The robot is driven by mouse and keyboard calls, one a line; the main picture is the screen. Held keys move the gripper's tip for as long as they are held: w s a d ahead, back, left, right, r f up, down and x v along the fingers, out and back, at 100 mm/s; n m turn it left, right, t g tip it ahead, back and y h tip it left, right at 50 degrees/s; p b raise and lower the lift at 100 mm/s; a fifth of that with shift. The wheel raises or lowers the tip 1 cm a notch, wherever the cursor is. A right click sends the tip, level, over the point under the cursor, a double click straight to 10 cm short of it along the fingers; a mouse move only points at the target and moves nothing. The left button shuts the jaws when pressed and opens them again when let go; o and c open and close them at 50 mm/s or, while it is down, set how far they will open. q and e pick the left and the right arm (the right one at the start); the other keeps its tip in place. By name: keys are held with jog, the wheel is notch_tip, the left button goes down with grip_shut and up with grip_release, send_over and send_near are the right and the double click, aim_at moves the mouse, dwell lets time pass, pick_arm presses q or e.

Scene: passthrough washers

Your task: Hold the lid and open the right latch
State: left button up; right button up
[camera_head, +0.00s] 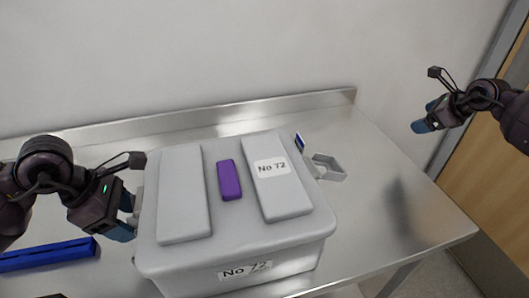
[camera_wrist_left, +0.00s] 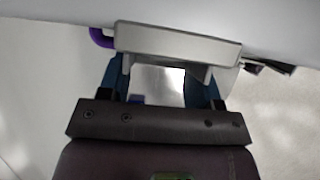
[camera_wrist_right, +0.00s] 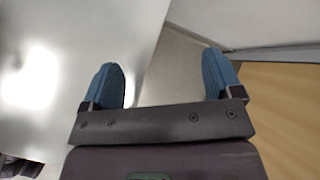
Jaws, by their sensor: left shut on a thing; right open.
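A closed grey box with a lid (camera_head: 226,222) stands on the metal table, with a "No 72" label on the lid and on the front. A purple handle (camera_head: 230,180) sits on the middle of the lid. My left gripper (camera_head: 131,213) is at the left side of the box. In the left wrist view its fingers are shut on a grey latch-like piece (camera_wrist_left: 175,43) on that side. The right latch is hidden from view behind the box's right side. My right gripper (camera_head: 427,118) is open and empty, well away to the right; the right wrist view shows its spread fingers (camera_wrist_right: 160,72).
A grey hexagonal tray (camera_head: 328,168) and a small blue and white item (camera_head: 300,142) lie behind the box's right edge. A blue bar-like object (camera_head: 48,255) lies at the left. The table's right part (camera_head: 400,215) is clear. A wall stands behind.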

jog(key=s+a+r+n+g+y, duration=0.1)
jog(key=s+a+n+g+y, duration=0.2)
jog(key=a, duration=1)
jog(key=n+g+h, duration=0.1)
jog(key=n+g, duration=0.5)
jog(key=n, duration=0.2)
send_near(339, 164)
jog(key=x, duration=0.9)
jog(key=shift+s+a+f, duration=0.1)
jog(key=c, duration=1.3)
jog(key=shift+a+r+t+h, duration=0.1)
jog(key=shift+r+t+h, duration=0.1)
jog(key=shift+r+h, duration=0.45)
jog(key=shift+a+r+t+h, duration=0.1)
jog(key=shift+r+t+h, duration=0.15)
jog(key=shift+h, duration=0.75)
jog(key=shift+a+r+t+h, duration=0.15)
jog(key=shift+r+h, duration=0.3)
jog(key=shift+h, duration=0.4)
